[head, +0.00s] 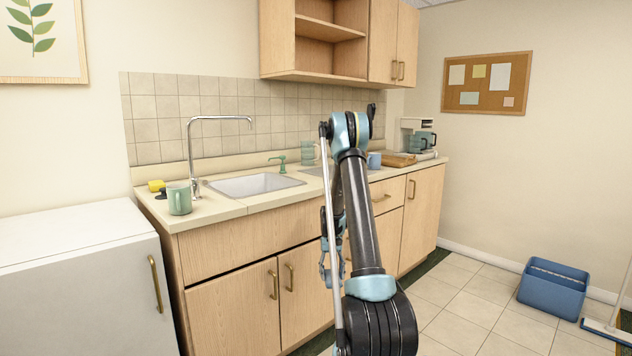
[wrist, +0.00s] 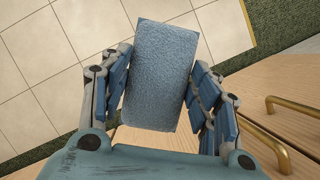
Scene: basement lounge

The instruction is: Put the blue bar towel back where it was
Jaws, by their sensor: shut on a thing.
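The blue bar towel (wrist: 160,102) shows in the wrist view as a light blue, rough-textured rectangular block. My gripper (wrist: 160,62) is shut on it, with fingers along its left and right sides and its far end standing out past them. Below it are floor tiles and, nearer, the wooden cabinet fronts. In the head view my gripper (head: 332,262) is partly hidden behind my arm, in front of the lower cabinets and below the counter top. I cannot make out the towel there.
The counter (head: 245,205) holds a sink (head: 250,184), a green mug (head: 179,200), a yellow sponge (head: 156,186), a blue mug (head: 374,160) and a coffee maker (head: 418,138). Brass handles (wrist: 265,150) stick out close to my gripper. A blue bin (head: 553,290) stands on the floor at right.

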